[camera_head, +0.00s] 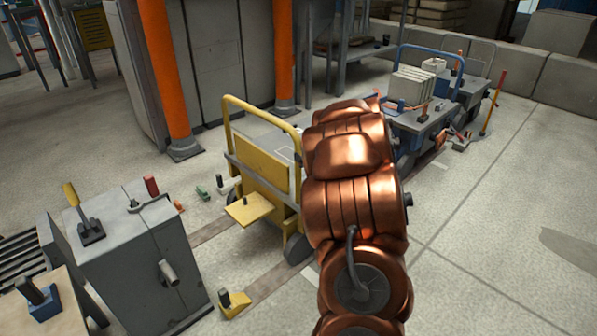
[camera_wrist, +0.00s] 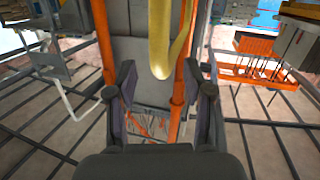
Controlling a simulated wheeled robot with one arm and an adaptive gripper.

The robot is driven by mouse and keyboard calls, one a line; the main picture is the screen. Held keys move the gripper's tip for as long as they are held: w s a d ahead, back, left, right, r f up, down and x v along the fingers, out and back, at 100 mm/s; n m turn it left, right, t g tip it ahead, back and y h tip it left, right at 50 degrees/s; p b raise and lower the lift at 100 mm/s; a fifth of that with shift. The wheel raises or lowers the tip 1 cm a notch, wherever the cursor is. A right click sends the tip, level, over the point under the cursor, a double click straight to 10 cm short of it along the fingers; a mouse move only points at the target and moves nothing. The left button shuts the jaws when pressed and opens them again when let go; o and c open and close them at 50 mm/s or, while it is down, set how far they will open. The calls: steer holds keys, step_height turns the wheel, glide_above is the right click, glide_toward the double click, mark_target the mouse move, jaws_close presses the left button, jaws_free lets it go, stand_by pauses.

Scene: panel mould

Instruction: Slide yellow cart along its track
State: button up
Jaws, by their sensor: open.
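The yellow cart (camera_head: 262,185) stands upright on its dark track (camera_head: 262,288) in the middle of the head view. It has a tall yellow loop handle and a small yellow step at its front. My copper arm covers its right side. In the wrist view a yellow bar (camera_wrist: 164,45), likely the cart's handle, reaches down from the top edge between and beyond my fingers. My gripper (camera_wrist: 160,76) is open, one finger on each side of the bar's line. I cannot tell if either finger touches it. In the head view my gripper is hidden behind my arm.
A grey lever console (camera_head: 140,255) stands at the left. A yellow stop block (camera_head: 234,304) sits by the track's near end. Orange posts (camera_head: 167,75) and grey cabinets stand behind the cart. A blue-handled cart (camera_head: 440,110) is further back. Open floor lies at the right.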

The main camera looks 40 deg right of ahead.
steer(key=w+d+f+t+b, duration=0.1)
steer(key=w+d+f+b, duration=0.1)
steer(key=w, duration=0.4)
steer(key=shift+w+f+t+y+b, duration=0.25)
steer(key=shift+f+b, duration=0.25)
steer(key=shift+b, duration=0.85)
steer(key=shift+c, duration=0.3)
steer(key=shift+s, duration=0.1)
jaws_close()
